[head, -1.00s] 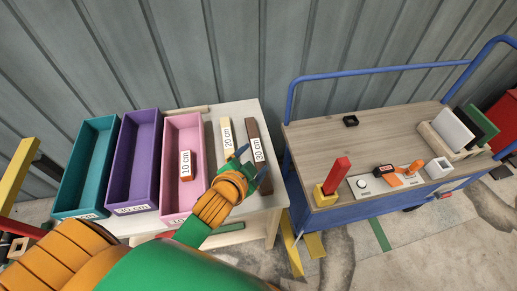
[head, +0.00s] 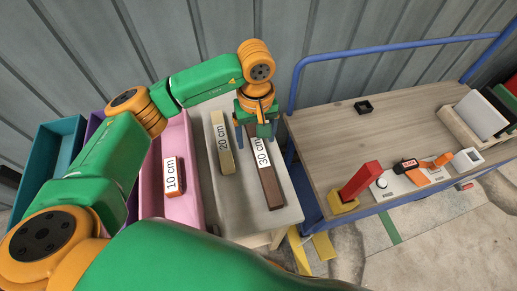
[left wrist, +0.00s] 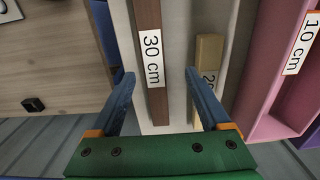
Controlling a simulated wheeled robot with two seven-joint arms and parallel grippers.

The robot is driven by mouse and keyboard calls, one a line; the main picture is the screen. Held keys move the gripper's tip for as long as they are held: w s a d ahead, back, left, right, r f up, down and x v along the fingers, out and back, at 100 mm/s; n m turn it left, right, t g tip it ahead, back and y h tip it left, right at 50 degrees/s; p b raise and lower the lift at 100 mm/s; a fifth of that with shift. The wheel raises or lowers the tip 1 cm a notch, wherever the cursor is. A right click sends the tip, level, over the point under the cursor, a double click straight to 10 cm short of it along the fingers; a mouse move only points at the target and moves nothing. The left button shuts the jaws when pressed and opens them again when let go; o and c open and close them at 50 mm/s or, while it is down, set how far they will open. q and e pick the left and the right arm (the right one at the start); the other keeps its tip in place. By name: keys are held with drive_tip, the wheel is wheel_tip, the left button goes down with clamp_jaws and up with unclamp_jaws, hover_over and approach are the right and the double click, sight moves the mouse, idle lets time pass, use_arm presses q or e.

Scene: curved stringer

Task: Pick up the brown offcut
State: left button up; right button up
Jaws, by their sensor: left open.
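The brown offcut (head: 268,178), with a white "30 cm" label, lies on the pale table beside the shorter tan "20 cm" offcut (head: 222,145). My left gripper (head: 257,133) is above the far end of the brown offcut, open and pointing down, and hides part of that end. In the left wrist view the brown offcut (left wrist: 150,75) runs between the open blue fingers, nearer the left one, and the tan offcut (left wrist: 208,60) is near the right finger. Nothing is between the fingers in their grip. My right gripper is not in view.
A pink bin (head: 185,205) holding an orange "10 cm" piece (head: 173,177) stands left of the offcuts, with purple and teal bins (head: 45,150) beyond it. A blue-railed cart (head: 330,145) stands close on the right, bearing a red block (head: 360,180) and tools.

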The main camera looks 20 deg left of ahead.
sight(260, 151)
use_arm(q)
drive_tip(key=f, duration=0.3)
drive_tip(key=d+f+p, duration=0.1)
drive_tip(key=shift+w+f, duration=0.1)
drive_tip(key=shift+f, duration=0.3)
drive_tip(key=shift+w+a+f, duration=0.1)
drive_tip(key=shift+f, duration=0.35)
clamp_jaws()
